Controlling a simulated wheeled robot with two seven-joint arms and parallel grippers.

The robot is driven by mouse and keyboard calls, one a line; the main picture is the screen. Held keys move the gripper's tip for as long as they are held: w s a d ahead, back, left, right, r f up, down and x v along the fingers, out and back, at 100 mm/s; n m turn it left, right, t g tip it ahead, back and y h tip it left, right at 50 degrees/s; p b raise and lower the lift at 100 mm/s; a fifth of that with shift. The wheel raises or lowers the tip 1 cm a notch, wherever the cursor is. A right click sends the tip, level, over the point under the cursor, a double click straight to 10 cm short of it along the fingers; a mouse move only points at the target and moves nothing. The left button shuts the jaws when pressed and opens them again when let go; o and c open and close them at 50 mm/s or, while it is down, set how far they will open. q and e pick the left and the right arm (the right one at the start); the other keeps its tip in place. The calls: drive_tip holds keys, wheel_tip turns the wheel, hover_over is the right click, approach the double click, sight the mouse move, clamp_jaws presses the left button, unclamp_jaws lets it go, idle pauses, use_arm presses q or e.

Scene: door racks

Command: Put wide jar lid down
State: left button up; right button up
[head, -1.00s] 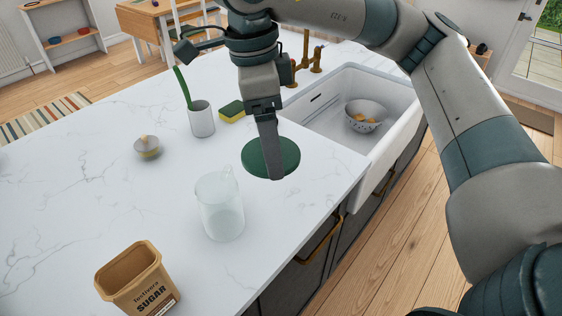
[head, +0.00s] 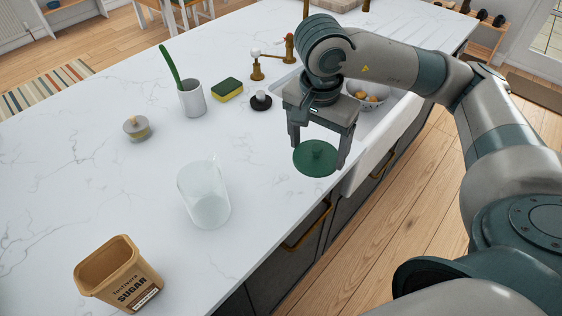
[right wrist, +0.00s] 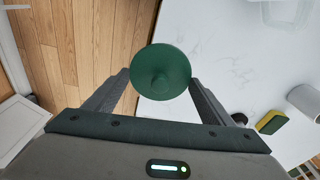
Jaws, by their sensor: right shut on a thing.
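A round green lid (head: 313,163) with a small knob is the wide jar lid. My right gripper (head: 318,157) is shut on it, one finger on each side of its rim. The lid is held near the counter's front edge beside the sink; how high it is above the counter is hard to tell. In the right wrist view the lid (right wrist: 161,62) sits between the fingertips, overlapping the counter edge, with floor on one side. An open glass jar (head: 204,195) stands upright on the counter, left of the lid and apart from it. My left gripper is not in view.
A white counter (head: 85,185) has free room left of the jar. A colander (head: 369,98) is in the sink behind my gripper.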

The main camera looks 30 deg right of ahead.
drive_tip(key=shift+s+d+f+n, duration=0.1)
drive_tip(key=shift+d+f+n, duration=0.15)
drive_tip(key=shift+d, duration=0.25)
drive_tip(key=shift+d+f+n, duration=0.2)
drive_tip(key=shift+d+n, duration=0.05)
drive_tip(key=shift+d, duration=0.2)
drive_tip(key=shift+a, duration=0.1)
drive_tip(key=shift+w+a+f+p, duration=0.1)
drive_tip(key=shift+w+f+p, duration=0.05)
drive_tip(key=shift+w+p, duration=0.2)
drive_tip(key=w+a+f+p, duration=0.1)
drive_tip(key=w+f, duration=0.1)
drive_tip(key=w, duration=0.1)
drive_tip(key=w+a+f+p, duration=0.2)
drive_tip(key=w, duration=0.1)
drive_tip(key=w+a+f+p, duration=0.1)
drive_tip(key=w+a+f, duration=0.1)
drive_tip(key=w, duration=0.1)
drive_tip(key=shift+w+a+f+p, duration=0.1)
drive_tip(key=shift+w+f+p, duration=0.2)
drive_tip(key=shift+p, duration=0.1)
